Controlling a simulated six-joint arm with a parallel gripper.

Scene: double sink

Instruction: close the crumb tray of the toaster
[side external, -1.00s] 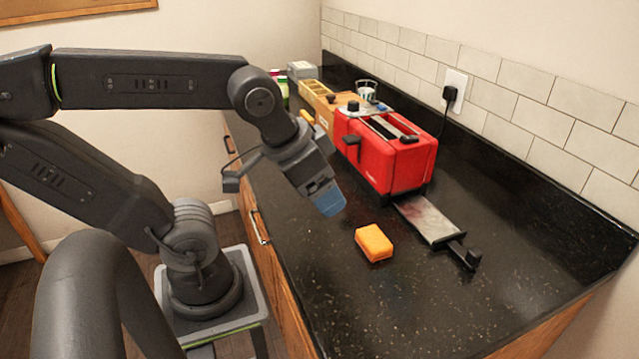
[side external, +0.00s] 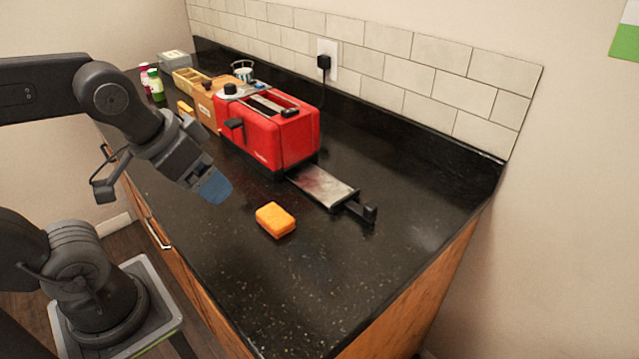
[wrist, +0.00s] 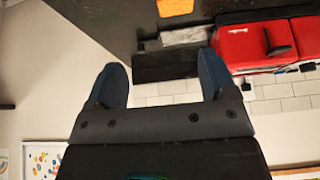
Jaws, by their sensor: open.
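The red toaster (side external: 285,135) stands on the dark counter, and part of it shows at the right of the wrist view (wrist: 243,42). Its metal crumb tray (side external: 325,187) sticks out from the toaster's near end, with a black handle (side external: 368,212) at its outer end. The tray also shows in the wrist view (wrist: 185,37), beyond my fingers. My gripper (side external: 215,187) has blue fingers and is left of the toaster and tray in the side view, apart from both. In the wrist view my gripper (wrist: 162,75) is open with nothing held between its fingers.
An orange sponge (side external: 276,220) lies on the counter between my gripper and the tray handle. A wooden box (side external: 207,105), bottles (side external: 155,85) and a cup (side external: 243,70) stand behind the toaster. The counter (side external: 300,280) in front of the sponge is clear.

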